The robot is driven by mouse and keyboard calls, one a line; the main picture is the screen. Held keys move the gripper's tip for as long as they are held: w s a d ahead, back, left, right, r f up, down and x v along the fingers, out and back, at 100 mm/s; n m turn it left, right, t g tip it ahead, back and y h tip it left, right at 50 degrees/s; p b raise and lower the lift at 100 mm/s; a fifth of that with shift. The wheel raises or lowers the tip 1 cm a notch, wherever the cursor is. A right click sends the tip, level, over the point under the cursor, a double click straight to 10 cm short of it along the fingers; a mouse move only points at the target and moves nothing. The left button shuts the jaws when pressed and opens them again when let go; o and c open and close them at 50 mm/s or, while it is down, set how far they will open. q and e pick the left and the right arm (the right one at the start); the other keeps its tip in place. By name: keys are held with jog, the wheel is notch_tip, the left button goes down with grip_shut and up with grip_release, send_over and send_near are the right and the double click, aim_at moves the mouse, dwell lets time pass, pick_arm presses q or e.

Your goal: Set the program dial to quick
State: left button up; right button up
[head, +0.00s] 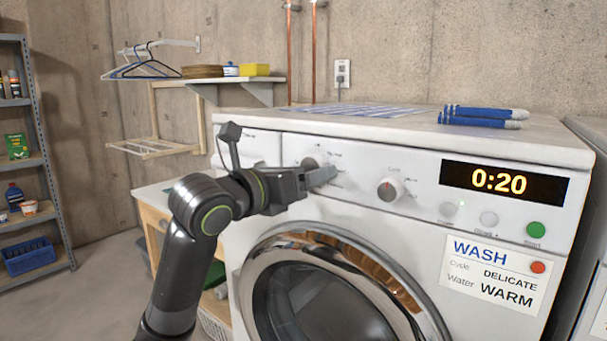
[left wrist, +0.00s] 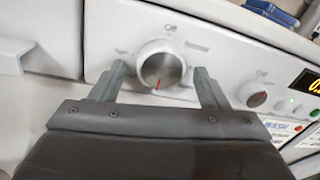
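The program dial (head: 312,162) is the left, larger knob on the white washing machine's panel (head: 352,170). My left gripper (head: 322,176) reaches it from the left and covers part of it in the head view. In the left wrist view, the silver dial (left wrist: 163,66) sits between the two open fingers, with a small gap on each side. Its red mark (left wrist: 156,85) points down, slightly left. The printed labels around it are too small to read. My right gripper is not in view.
A smaller dial (head: 390,189) with a red mark is to the right. The display (head: 503,184) reads 0:20, above a green button (head: 536,229). A card (head: 492,271) reads WASH, DELICATE, WARM. Blue rolls (head: 482,116) lie on top. The round door (head: 330,290) is below.

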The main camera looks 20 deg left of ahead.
pick_arm(q)
jog(key=shift+s, duration=0.1)
jog(key=b+v, duration=0.3)
jog(key=v, duration=1.4)
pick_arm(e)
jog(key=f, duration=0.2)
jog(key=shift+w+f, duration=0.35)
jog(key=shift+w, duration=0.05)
pick_arm(q)
jog(key=shift+s+a+r, duration=0.1)
jog(key=shift+s, duration=0.05)
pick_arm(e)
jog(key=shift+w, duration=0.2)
